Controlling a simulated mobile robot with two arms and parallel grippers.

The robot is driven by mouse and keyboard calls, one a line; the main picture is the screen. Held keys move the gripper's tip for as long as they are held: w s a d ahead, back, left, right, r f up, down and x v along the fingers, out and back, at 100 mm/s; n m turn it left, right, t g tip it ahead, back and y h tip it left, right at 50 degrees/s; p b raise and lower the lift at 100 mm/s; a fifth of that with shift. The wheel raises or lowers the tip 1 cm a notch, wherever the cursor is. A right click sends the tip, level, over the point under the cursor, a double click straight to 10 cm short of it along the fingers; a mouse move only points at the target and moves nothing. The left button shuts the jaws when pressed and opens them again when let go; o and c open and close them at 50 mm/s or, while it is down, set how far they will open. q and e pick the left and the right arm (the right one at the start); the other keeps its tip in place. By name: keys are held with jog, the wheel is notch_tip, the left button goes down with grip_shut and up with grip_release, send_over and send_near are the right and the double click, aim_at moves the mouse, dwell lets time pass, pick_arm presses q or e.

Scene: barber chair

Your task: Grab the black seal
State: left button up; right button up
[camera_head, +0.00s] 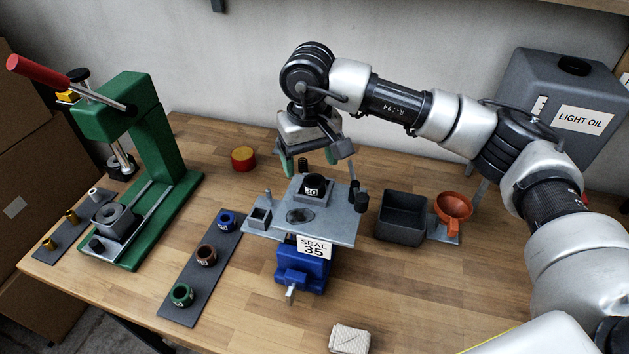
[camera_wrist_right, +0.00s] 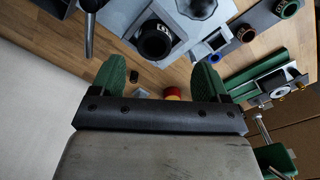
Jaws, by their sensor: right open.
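A black seal (camera_head: 315,182) with a white mark like "30" sits in a grey block (camera_head: 311,195) on the grey plate (camera_head: 337,231) over a blue vise (camera_head: 303,268). In the right wrist view the black seal (camera_wrist_right: 153,40) shows beyond the fingers, at the upper middle. My right gripper (camera_head: 309,160) is open, with green fingertips, just behind and above the black seal. Its fingers also show in the wrist view (camera_wrist_right: 160,80), apart with nothing between them held. The seal and the fingers are not touching as far as I see. My left gripper is not in view.
A green press (camera_head: 150,130) stands at left. A dark strip (camera_head: 190,310) carries blue, brown and green rings. A dark bin (camera_head: 402,215) and orange funnel (camera_head: 453,206) stand right of the plate. A "SEAL 35" sign (camera_head: 314,247) hangs at the plate's front edge. The front right table is mostly clear.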

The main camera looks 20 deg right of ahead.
aim_at(315, 181)
jog(key=f+p, duration=0.1)
jog(key=f, duration=0.1)
jog(key=d+f+p, duration=0.1)
jog(key=f, duration=0.1)
jog(key=shift+s+f+p, duration=0.15)
jog(key=shift+f+p, duration=0.05)
jog(key=shift+p, duration=0.1)
jog(key=shift+f, duration=0.2)
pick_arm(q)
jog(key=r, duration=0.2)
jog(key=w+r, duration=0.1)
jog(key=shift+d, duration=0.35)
pick_arm(e)
jog(key=shift+a+f, duration=0.1)
jog(key=shift+a, duration=0.05)
jog(key=shift+c, duration=0.6)
jog(key=c, duration=0.9)
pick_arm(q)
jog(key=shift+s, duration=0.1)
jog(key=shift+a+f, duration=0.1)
